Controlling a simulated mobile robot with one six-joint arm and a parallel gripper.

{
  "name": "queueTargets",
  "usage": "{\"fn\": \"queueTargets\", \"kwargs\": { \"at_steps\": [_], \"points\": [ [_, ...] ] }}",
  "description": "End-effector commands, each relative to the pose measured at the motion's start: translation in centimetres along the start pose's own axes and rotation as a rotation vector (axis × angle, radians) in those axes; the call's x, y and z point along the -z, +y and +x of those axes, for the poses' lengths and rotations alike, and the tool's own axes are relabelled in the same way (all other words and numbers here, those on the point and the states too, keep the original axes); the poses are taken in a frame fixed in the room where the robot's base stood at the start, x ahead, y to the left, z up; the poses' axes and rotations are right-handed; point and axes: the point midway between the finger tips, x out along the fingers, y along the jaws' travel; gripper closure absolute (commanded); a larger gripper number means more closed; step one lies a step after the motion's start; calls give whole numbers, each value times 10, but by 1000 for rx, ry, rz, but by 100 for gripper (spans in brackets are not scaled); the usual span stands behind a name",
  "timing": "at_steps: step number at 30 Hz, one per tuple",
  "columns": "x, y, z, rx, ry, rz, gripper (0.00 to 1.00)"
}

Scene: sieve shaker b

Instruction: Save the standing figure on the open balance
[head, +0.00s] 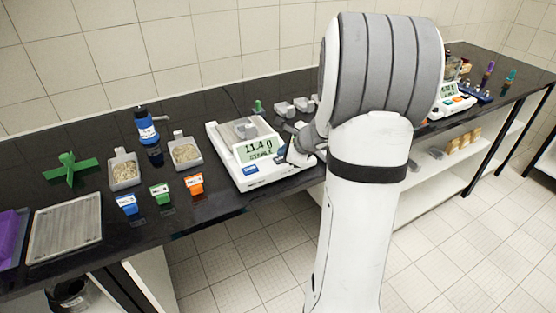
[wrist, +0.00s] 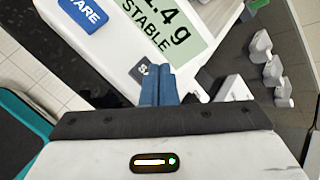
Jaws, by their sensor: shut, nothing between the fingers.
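The open balance (head: 228,150) stands on the black bench, its display (head: 261,148) reading 11.4 g and STABLE. In the wrist view the display (wrist: 166,28) is partly cut off, showing "1.4 g" and STABLE. A grey container (head: 243,129) appears to sit on its pan. The blue TARE key (wrist: 84,12) is at the left of the front panel. A dark key (wrist: 142,72) starting with S lies lower right, partly covered by my fingertips. My gripper (wrist: 158,70) is shut and empty, its blue fingers over this key; I cannot tell whether they touch it.
Sample trays (head: 186,153), a blue bottle (head: 146,130) and coloured labelled blocks (head: 160,193) stand left. A second balance (head: 453,100) is farther right, partly behind my arm. Open floor lies in front of the bench.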

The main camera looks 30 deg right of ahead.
Motion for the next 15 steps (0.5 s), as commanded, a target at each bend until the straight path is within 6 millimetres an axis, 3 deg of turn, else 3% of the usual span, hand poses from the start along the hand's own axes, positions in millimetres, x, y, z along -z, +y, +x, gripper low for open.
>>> {"fn": "queueTargets", "kwargs": {
  "at_steps": [15],
  "points": [
    [2,3,4,0,0,-1,100]
  ]
}}
